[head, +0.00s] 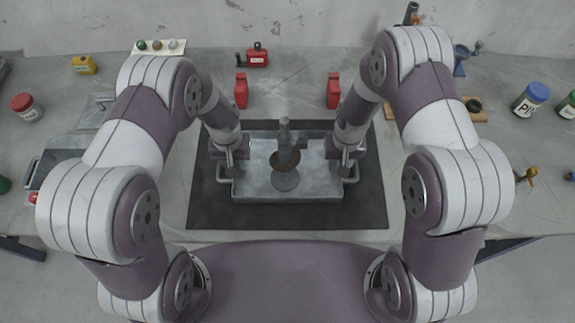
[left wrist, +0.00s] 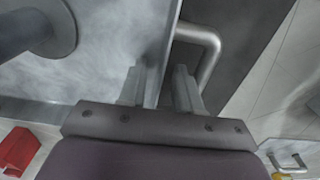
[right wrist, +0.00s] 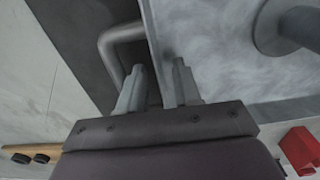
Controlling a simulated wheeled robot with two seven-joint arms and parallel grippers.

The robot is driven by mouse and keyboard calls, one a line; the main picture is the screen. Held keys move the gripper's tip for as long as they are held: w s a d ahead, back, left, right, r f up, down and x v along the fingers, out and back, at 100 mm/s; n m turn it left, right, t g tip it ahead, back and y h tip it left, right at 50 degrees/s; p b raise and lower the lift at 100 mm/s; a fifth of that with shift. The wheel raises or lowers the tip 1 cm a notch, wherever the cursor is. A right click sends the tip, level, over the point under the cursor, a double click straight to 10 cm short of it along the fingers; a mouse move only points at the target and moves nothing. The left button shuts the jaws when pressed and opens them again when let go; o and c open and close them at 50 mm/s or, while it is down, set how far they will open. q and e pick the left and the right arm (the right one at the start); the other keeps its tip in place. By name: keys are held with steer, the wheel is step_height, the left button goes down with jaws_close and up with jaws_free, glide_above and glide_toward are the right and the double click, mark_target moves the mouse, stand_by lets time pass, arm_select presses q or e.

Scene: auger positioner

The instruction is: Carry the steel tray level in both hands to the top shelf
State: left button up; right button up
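The grey steel tray (head: 315,188) is over a black mat and looks level; I cannot tell whether it touches the mat. It has a bar handle at each end, the left one (left wrist: 205,50) and the right one (right wrist: 112,45). A grey upright post with a brown disc (head: 285,160) and a round base stands in the tray. My left gripper (head: 229,160) (left wrist: 158,88) is at the left end, its fingers apart around the tray wall, beside the handle. My right gripper (head: 345,160) (right wrist: 158,85) is likewise at the right end, fingers apart. No shelf is recognisable.
The black mat (head: 285,216) lies on a grey bench. Two red blocks (head: 241,90) (head: 334,90) stand behind the tray, with a red can (head: 257,57) further back. Jars (head: 530,100) (head: 27,107) stand at both sides. A wall closes the back.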

arm_select(q)
jaws_close()
arm_select(e)
jaws_close()
arm_select(q)
steer(key=shift+r, duration=0.1)
stand_by(0.9)
